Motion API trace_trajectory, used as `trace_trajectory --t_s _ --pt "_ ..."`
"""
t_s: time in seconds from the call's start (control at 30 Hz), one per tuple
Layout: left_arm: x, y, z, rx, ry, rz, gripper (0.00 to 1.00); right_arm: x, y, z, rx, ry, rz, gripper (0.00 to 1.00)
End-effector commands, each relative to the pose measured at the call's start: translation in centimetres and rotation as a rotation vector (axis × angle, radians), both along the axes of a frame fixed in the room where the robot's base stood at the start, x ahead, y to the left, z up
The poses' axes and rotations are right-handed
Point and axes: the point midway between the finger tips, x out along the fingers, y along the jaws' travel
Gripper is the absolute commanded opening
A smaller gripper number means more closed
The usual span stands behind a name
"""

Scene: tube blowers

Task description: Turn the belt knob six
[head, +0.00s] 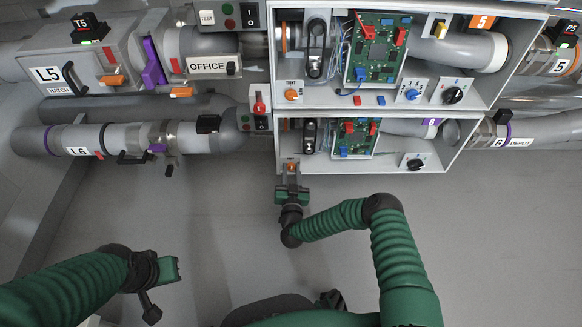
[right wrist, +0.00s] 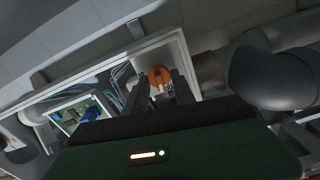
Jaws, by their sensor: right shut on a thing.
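The orange knob (head: 291,166) of the lower box sits at the left of its front edge, in the row of the pipe labelled 6; I take it as belt knob six, though its label is not readable. My right gripper (head: 291,178) points up at it from below. In the right wrist view the knob (right wrist: 159,76) shows at the tips of the dark fingers (right wrist: 160,92), which are shut on it. The exact turn of the knob cannot be read. My left gripper (head: 165,285) hangs low at the left, away from the boxes; its jaw opening is unclear.
The upper box (head: 380,100) holds a similar orange knob (head: 291,94), a blue knob (head: 411,94) and a black knob (head: 453,95). A black knob (head: 415,164) sits right on the lower box. A red-topped switch (head: 260,108) is close left. Grey floor below is clear.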

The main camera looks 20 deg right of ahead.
Motion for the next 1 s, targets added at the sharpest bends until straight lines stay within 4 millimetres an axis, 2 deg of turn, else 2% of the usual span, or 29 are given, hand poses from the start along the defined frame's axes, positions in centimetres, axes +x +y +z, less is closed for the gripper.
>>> trace_trajectory --t_s 0.03,0.2,1.0 --pt "0.0 0.0 1.4 0.000 0.000 0.000 0.00 0.0 0.1 0.7 0.028 -0.006 0.002 0.00" --pt "0.0 0.0 2.8 0.000 0.000 0.000 0.00 -0.1 0.0 0.3 0.174 -0.048 0.000 0.00" --pt "0.0 0.0 3.9 0.000 0.000 0.000 0.00 -0.3 -0.5 -0.6 0.908 -0.256 -0.004 0.00"
